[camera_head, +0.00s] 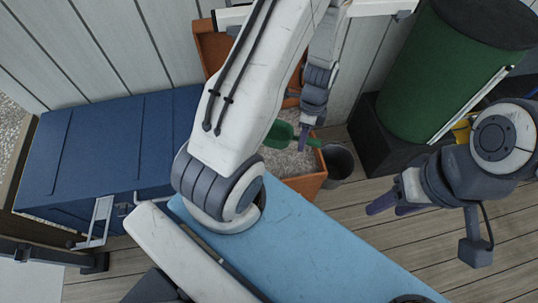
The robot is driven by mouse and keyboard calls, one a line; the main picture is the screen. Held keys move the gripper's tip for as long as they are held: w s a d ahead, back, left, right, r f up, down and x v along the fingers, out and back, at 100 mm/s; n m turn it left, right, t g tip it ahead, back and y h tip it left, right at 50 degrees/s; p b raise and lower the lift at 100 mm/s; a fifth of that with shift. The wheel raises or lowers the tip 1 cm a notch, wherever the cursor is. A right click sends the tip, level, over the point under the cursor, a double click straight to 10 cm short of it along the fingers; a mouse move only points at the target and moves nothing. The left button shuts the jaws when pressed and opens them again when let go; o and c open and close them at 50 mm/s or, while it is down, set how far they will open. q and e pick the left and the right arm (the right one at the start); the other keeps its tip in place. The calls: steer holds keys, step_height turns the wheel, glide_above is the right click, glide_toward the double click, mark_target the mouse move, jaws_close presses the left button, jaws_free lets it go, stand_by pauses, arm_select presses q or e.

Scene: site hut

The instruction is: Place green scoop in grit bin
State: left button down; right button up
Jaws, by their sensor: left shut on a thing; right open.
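The green scoop (281,134) is held above the grit bin, its handle showing on the far side of the fingers. My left gripper (303,141) points down and is shut on the scoop. The grit bin (309,184) is an orange-brown box with its lid (211,48) raised at the back and pale grit inside. My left arm hides much of the bin's left side. I cannot tell whether the scoop touches the grit. My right gripper (382,206) is open and empty at the right, over the floor.
A dark bucket (340,161) stands just right of the bin. A green barrel (430,75) sits on a black base (383,140) at the right. A blue chest (110,145) is at the left.

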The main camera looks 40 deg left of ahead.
arm_select(q)
step_height(320, 180, down, 16)
steer(key=s+m+y+b, duration=0.1)
steer(key=m+y+b, duration=0.1)
steer(key=m+b, duration=1)
steer(key=b, duration=0.4)
glide_above(272, 158)
steer(key=s+d, duration=0.1)
steer(key=s, duration=0.1)
steer(key=shift+t, duration=0.3)
steer(key=f, duration=0.7)
steer(key=shift+w+d, duration=0.2)
step_height(272, 158, down, 4)
steer(key=shift+f+b, duration=0.15)
steer(key=shift+b, duration=0.95)
steer(key=c, duration=0.6)
jaws_free()
steer(key=shift+c, duration=0.2)
